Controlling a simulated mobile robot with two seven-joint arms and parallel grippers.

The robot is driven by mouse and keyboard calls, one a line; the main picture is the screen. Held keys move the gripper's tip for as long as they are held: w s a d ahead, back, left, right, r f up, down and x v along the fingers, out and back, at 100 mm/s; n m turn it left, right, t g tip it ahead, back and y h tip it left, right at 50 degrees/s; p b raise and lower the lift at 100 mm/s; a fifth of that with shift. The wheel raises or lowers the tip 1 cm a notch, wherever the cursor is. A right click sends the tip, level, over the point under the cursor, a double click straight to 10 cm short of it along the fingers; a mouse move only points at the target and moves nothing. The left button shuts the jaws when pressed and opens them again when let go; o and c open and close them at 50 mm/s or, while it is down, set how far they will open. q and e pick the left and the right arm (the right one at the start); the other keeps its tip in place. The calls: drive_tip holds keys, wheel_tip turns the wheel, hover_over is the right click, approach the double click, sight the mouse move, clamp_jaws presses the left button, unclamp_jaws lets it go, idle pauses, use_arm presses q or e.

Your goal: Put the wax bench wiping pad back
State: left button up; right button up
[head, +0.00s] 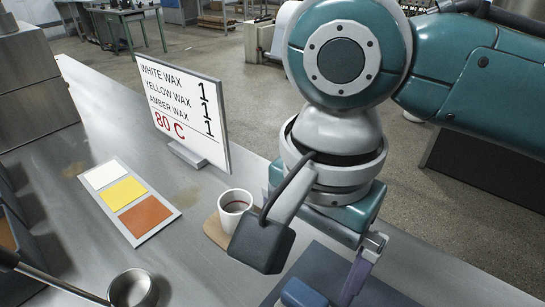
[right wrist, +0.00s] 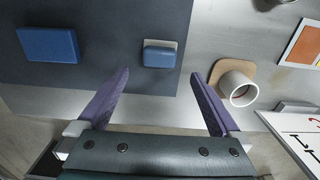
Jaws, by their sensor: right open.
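In the right wrist view a small blue block (right wrist: 159,54) lies on a light grey piece on the dark mat (right wrist: 110,90). A larger, plain blue block (right wrist: 48,45) lies further left on the mat. I cannot tell for certain which of the two is the wiping pad. My right gripper (right wrist: 158,76) is open and empty, its purple fingers spread on either side of the small block's line, short of it. In the head view, a blue block (head: 303,294) shows at the bottom edge beside a purple finger of the right gripper (head: 352,284). My left gripper is not in view.
A white cup (head: 235,207) stands on a brown wooden coaster (head: 213,232) close to the right gripper. A wax sign (head: 185,112) stands behind it. A colour card (head: 130,200) lies to the left. A metal pot (head: 132,290) with a long handle is at front left.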

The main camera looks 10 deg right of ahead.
drive_tip(key=s+a+n+t+y, duration=0.1)
drive_tip(key=s+a+n+y, duration=0.25)
drive_tip(key=s+n, duration=0.2)
drive_tip(key=s+d+n+t+h, duration=0.1)
drive_tip(key=s+d+n, duration=0.2)
drive_tip(key=d, duration=0.3)
drive_tip(key=s+d+n+t+h, duration=0.1)
drive_tip(key=s+d+n+h, duration=0.1)
drive_tip(key=d, duration=0.5)
drive_tip(key=shift+s+n+t, duration=0.3)
drive_tip(key=shift+s+n, duration=0.55)
drive_tip(key=shift+n, duration=0.1)
drive_tip(key=shift+r, duration=0.15)
